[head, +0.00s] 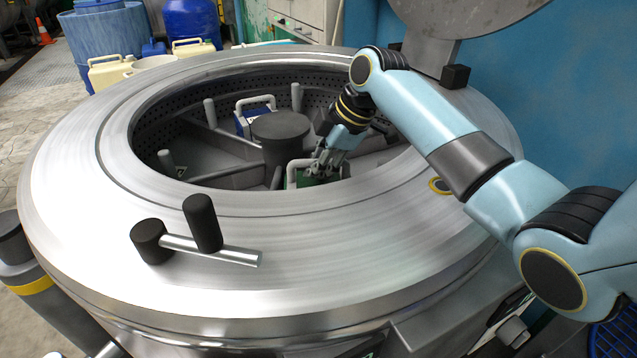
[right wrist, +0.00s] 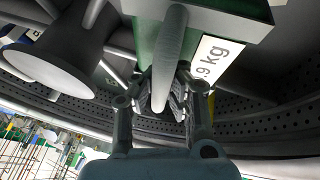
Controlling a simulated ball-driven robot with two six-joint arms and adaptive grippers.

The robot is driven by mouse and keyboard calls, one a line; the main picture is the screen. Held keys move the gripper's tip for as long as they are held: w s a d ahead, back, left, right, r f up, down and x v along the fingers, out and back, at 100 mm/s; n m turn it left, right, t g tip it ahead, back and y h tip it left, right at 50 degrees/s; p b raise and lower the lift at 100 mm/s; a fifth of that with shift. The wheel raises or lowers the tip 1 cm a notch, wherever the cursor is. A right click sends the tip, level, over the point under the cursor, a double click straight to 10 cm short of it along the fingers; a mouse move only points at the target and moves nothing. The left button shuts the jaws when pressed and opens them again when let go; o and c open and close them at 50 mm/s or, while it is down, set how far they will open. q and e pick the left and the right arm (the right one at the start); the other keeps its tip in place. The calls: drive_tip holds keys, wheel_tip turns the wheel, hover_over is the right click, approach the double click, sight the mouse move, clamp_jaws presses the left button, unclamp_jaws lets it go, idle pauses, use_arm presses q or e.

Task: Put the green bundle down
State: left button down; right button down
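The green bundle (head: 304,180) is down inside the large drum, in the near right part, mostly hidden by the drum's rim and my gripper. In the right wrist view, its green side (right wrist: 145,42), a grey handle (right wrist: 170,55) and a white label (right wrist: 210,62) ending in "9 kg" show close up. My right gripper (head: 322,170) reaches over the rim into the drum. Its fingers (right wrist: 165,98) are closed around the handle. Whether the bundle touches the drum floor is hidden. My left gripper is not in view.
The drum's wide steel rim (head: 90,220) surrounds the opening. A dark central hub (head: 281,128), radial dividers and upright pegs (head: 210,112) stand inside. A blue bundle (head: 241,124) with a grey handle sits behind the hub. The raised lid (head: 460,12) is at the back right.

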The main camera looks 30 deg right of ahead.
sight(318, 181)
wheel_tip(318, 181, down, 3)
drive_tip(key=shift+f+b, duration=0.1)
drive_tip(key=shift+b, duration=0.3)
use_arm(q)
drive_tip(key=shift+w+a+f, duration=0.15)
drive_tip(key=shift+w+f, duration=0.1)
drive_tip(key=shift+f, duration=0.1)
use_arm(e)
drive_tip(key=c, duration=2)
unclamp_jaws()
drive_tip(key=shift+c, duration=0.2)
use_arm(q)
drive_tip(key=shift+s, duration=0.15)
use_arm(e)
drive_tip(key=o, duration=0.6)
drive_tip(key=shift+s, duration=0.1)
drive_tip(key=shift+c, duration=0.2)
